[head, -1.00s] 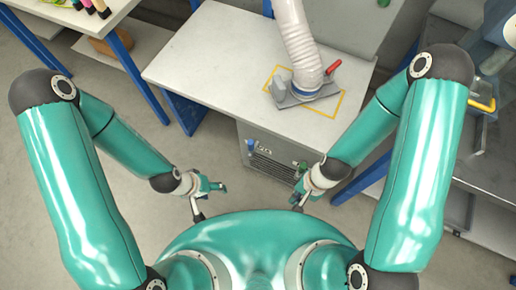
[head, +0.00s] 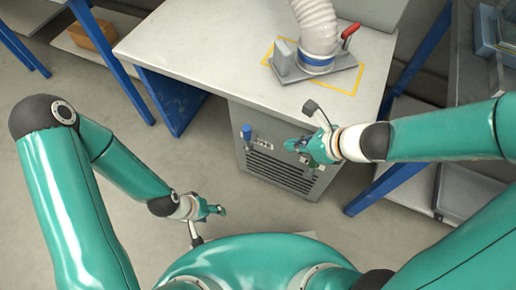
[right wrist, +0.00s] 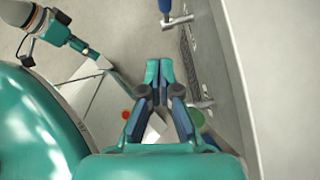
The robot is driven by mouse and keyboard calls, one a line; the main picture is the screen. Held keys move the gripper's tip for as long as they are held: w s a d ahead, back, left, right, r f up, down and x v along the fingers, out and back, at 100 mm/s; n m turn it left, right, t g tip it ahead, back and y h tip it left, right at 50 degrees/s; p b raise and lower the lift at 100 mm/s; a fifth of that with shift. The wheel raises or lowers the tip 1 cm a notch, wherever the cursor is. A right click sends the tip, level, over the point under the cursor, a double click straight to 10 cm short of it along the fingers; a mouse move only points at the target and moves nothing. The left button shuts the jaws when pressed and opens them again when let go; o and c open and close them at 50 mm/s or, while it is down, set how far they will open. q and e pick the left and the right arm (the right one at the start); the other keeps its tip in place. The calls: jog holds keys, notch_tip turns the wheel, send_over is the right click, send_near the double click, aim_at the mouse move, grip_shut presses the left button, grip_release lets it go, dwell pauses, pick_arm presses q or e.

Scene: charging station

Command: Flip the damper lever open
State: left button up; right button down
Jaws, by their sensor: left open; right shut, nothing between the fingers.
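The damper lever (head: 350,32) has a red handle. It stands tilted up to the right on the grey base plate (head: 340,75) of the hose, on the white bench. My right gripper (head: 292,145) is in front of the bench, by the upper front of the grey cabinet and apart from the lever. In the right wrist view its fingers (right wrist: 160,72) are together with nothing between them. My left gripper (head: 219,210) is open and empty, low over the floor at the left of the cabinet. The red lever does not show in the right wrist view.
The ribbed white hose (head: 317,25) rises beside the lever, inside a yellow outline (head: 372,80). The cabinet (head: 240,112) has a vent and a blue-handled part (head: 246,132); a blue handle also shows in the right wrist view (right wrist: 165,6). The bench's left part is clear.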

aim_at(247, 138)
pick_arm(q)
notch_tip(247, 138, down, 4)
jog(key=b, duration=0.2)
jog(key=shift+f+b, duration=0.15)
jog(key=shift+b, duration=0.2)
pick_arm(e)
jog(key=shift+w+f+t, duration=0.2)
jog(key=shift+f, duration=0.3)
jog(key=shift+w+f+t, duration=0.15)
jog(key=shift+f+t, duration=0.05)
jog(key=shift+f, duration=0.3)
pick_arm(q)
notch_tip(247, 138, down, 7)
jog(key=b, duration=0.6)
jog(key=shift+b, duration=0.35)
pick_arm(e)
jog(key=w+a+r+x, duration=0.1)
jog(key=r+x, duration=0.1)
jog(key=x, duration=1)
jog(key=shift+w+a+f, duration=0.3)
jog(key=shift+w+a, duration=0.05)
jog(key=shift+a, duration=0.05)
